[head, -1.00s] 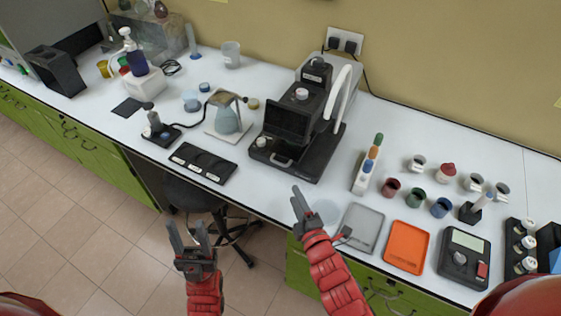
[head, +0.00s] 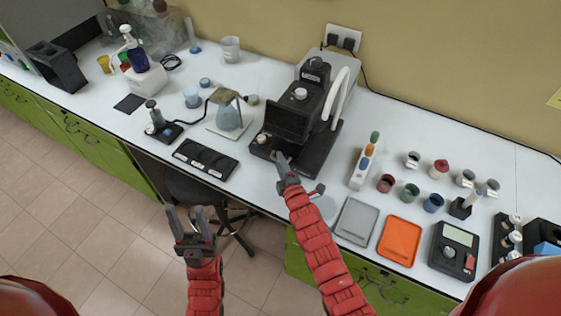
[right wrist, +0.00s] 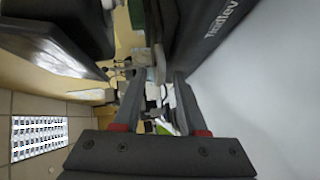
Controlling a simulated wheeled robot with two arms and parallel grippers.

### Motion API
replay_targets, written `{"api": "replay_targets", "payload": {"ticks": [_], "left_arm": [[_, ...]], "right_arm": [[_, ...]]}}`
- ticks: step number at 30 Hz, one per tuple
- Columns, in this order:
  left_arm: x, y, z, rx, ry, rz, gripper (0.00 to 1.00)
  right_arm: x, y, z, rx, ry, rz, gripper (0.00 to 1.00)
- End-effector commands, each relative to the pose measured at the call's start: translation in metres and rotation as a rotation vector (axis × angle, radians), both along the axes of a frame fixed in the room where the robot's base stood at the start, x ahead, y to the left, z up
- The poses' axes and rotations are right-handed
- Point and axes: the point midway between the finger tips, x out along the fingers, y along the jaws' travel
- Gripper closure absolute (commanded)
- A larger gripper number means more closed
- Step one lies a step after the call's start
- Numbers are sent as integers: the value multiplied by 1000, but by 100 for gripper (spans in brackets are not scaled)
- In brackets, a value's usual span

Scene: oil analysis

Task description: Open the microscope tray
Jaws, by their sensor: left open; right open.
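The black microscope (head: 312,100) stands on the white bench against the wall, with a dark screen-like panel (head: 288,119) at its front. The front of its low base, where the tray handle lies, is partly hidden by my right gripper (head: 281,160). My right gripper is open, with its fingertips right at that front edge; I cannot tell whether they touch it. In the right wrist view its fingers (right wrist: 155,80) are apart, with dark machine parts close around them. My left gripper (head: 188,213) is open and empty in front of the bench, over the floor.
A black slide holder (head: 206,159) and a flask (head: 229,117) stand left of the microscope. A pipette rack (head: 361,170), a grey tray (head: 356,222) and an orange tray (head: 399,241) lie to the right. A stool (head: 190,188) is under the bench.

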Motion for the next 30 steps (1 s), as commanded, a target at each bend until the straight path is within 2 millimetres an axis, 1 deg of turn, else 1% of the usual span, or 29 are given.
{"api": "replay_targets", "payload": {"ticks": [8, 12, 15, 30], "left_arm": [[0, 0, 0, 0, 0, 0, 50], [0, 0, 0, 0, 0, 0, 50], [0, 0, 0, 0, 0, 0, 50], [0, 0, 0, 0, 0, 0, 50]], "right_arm": [[1, 0, 0, 0, 0, 0, 59], [1, 0, 0, 0, 0, 0, 84], [1, 0, 0, 0, 0, 0, 100], [1, 0, -1, 0, 0, 0, 100]]}}
